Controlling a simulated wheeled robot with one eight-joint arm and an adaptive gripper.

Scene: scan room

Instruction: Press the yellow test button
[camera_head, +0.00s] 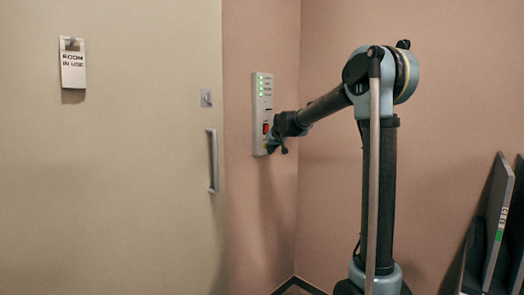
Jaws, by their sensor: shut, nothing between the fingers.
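A narrow pale control panel (257,101) is fixed upright on the pink wall, just right of the door. It has green lights near its top and a red control (265,128) lower down. My gripper (270,147) is shut and empty, at the lower part of the panel, just below the red control. The gripper hides part of that area, and I cannot clearly make out the yellow test button. Whether the fingertips touch the panel cannot be told from this view.
A wide beige door (130,190) with a vertical handle (213,160) and a small plate (207,97) stands left of the panel. A "room in use" sign (73,66) hangs on it. Dark-edged flat panels (496,225) lean at the right wall.

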